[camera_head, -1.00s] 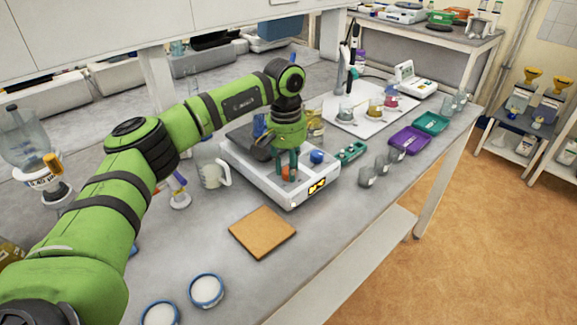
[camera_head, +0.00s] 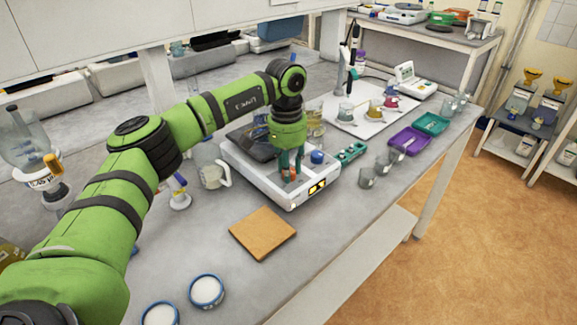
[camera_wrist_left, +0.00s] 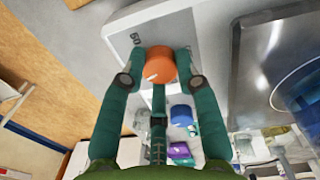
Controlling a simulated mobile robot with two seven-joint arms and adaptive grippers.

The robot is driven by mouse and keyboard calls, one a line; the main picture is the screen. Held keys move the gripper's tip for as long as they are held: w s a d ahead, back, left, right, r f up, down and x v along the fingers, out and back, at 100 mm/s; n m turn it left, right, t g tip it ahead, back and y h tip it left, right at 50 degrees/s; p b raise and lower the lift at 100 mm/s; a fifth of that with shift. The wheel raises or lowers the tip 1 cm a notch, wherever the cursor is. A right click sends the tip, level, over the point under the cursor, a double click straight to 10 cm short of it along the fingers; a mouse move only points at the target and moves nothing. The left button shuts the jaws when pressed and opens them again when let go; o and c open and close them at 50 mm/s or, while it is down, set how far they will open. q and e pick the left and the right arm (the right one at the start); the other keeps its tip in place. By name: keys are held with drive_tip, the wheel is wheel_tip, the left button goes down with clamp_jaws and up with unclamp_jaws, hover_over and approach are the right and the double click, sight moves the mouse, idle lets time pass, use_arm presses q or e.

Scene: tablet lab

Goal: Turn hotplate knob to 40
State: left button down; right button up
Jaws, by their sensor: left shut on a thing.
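The white hotplate (camera_head: 240,171) stands on the grey bench, with a lit display on its front. Its orange knob (camera_head: 292,173) is between the fingers of my left gripper (camera_head: 291,168). In the left wrist view the orange knob (camera_wrist_left: 160,65) carries a white pointer mark, and printed figures show on the panel beside it. The left gripper (camera_wrist_left: 160,78) is shut on the knob, one green finger on each side. The blue knob (camera_head: 317,156) is beside it, apart from the fingers. The display reading is too small to tell. My right gripper is not in view.
An orange-brown square pad (camera_head: 262,233) lies in front of the hotplate. Small glass beakers and purple (camera_head: 408,140) and teal trays (camera_head: 431,123) are further right.

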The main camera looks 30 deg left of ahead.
use_arm(q)
drive_tip(key=shift+w+r, duration=0.2)
drive_tip(key=shift+r, duration=0.1)
drive_tip(key=c, duration=1)
unclamp_jaws()
drive_tip(key=shift+o, duration=0.5)
drive_tip(key=shift+f, duration=0.15)
wheel_tip(320, 180, up, 12)
drive_tip(key=shift+a, duration=0.25)
